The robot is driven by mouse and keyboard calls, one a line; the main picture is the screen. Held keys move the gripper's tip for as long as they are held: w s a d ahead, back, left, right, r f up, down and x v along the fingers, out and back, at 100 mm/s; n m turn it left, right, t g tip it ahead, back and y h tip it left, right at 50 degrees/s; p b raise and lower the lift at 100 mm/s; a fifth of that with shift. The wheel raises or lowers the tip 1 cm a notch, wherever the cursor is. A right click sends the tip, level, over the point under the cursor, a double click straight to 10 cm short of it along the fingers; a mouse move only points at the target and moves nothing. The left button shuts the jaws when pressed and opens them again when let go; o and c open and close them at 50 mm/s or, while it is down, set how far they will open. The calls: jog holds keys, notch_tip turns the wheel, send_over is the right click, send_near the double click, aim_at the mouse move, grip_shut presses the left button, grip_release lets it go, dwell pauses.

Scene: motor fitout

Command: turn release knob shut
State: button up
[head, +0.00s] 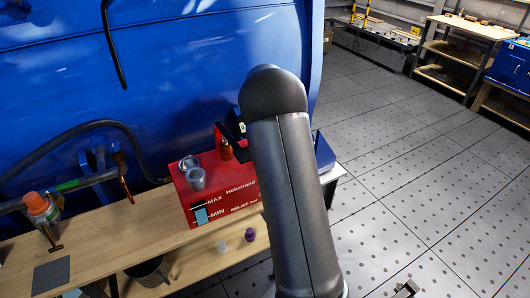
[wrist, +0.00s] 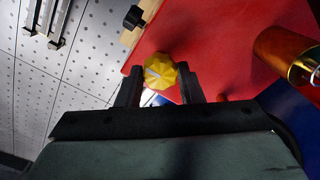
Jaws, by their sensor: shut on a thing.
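The yellow faceted release knob (wrist: 160,70), with a pale mark on its face, sits against the red surface of the unit (wrist: 215,40) in the wrist view. My gripper (wrist: 159,80) has one dark finger on each side of the knob and is shut on it. In the head view the red unit (head: 206,208) stands on a wooden bench, with a fill gauge marked MAX and MIN on its front. My arm covers its right part there, and the knob is hidden.
A copper-coloured cylinder (wrist: 282,52) stands close on the right in the wrist view. A black knob (wrist: 134,17) is at the upper left. In the head view, metal cylinders (head: 196,179) top the unit, and a blue tank (head: 190,70) rises behind.

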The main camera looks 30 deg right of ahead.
jog(key=shift+r, duration=0.1)
dwell(0.3)
jog(key=o, duration=1)
jog(key=shift+c, duration=0.2)
notch_tip(320, 180, up, 17)
jog(key=shift+r, duration=0.2)
jog(key=s+a+f+n, duration=0.2)
jog(key=s+a+n, duration=0.3)
jog(key=s+a, duration=0.9)
jog(key=s+a+f+n, duration=0.2)
jog(key=s+f, duration=0.2)
jog(key=s, duration=0.5)
jog(key=s+a+f+n, duration=0.2)
jog(key=s+f+n, duration=0.1)
jog(key=s, duration=0.7)
jog(key=shift+a+f, duration=0.2)
jog(key=shift+f, duration=0.25)
